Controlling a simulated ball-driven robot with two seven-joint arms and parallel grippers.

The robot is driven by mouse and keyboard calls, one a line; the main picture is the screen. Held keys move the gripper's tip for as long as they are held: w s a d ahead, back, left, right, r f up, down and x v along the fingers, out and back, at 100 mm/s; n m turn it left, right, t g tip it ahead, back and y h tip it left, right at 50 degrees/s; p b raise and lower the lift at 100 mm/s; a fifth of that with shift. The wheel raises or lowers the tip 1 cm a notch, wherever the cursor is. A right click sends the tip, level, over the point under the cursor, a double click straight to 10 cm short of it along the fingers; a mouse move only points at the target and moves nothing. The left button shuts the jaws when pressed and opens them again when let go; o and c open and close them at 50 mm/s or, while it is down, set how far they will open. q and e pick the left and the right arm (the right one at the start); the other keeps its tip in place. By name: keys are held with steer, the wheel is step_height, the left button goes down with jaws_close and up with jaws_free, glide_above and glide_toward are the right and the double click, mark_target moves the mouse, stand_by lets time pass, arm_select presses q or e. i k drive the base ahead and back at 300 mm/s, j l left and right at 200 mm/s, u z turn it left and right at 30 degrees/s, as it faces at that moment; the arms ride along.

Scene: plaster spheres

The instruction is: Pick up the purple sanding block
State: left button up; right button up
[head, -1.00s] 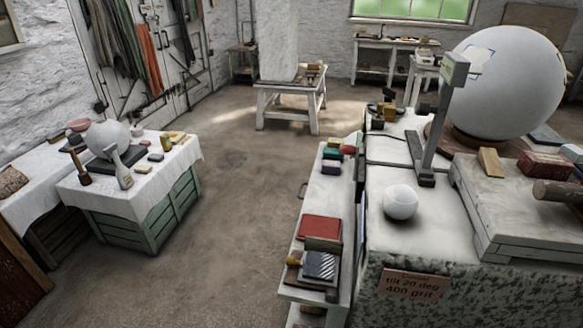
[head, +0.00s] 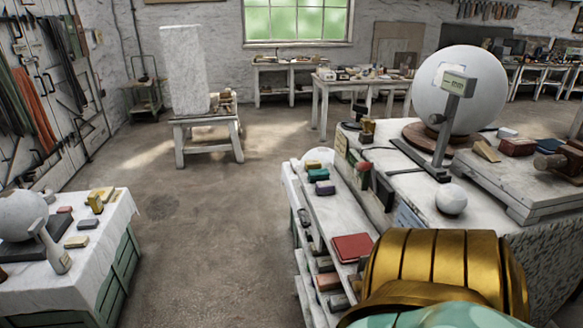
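The purple sanding block (head: 325,188) lies on the top of the long narrow shelf unit (head: 341,220) right of the picture's middle. It is the nearest of a short row of small blocks, with a green block (head: 318,175) just behind it. Nothing covers it. A gold and pale green part of my own body fills the bottom right and hides the near end of the shelf unit. Neither of my grippers shows, so none is seen near the block.
A red flat block (head: 352,247) lies nearer on the same shelf unit. The stone bench right of it bears a big plaster sphere (head: 458,95), a gauge stand (head: 447,125) and a small white ball (head: 451,199). A cloth-covered table (head: 75,265) stands left. The floor between is clear.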

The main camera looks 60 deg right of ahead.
mark_target(326, 188)
steer(key=i+z, duration=0.45)
steer(key=i+j+z, duration=0.3)
steer(key=z, duration=0.15)
steer(key=i+z, duration=0.2)
steer(key=z, duration=0.25)
steer(key=i+z, duration=0.2)
steer(key=z, duration=0.2)
steer(key=i+j+z, duration=0.15)
steer(key=z, duration=0.3)
steer(key=i+j+z, duration=0.15)
steer(key=z, duration=0.3)
steer(key=i+j+z, duration=0.15)
steer(key=z, duration=0.25)
steer(key=j, duration=0.1)
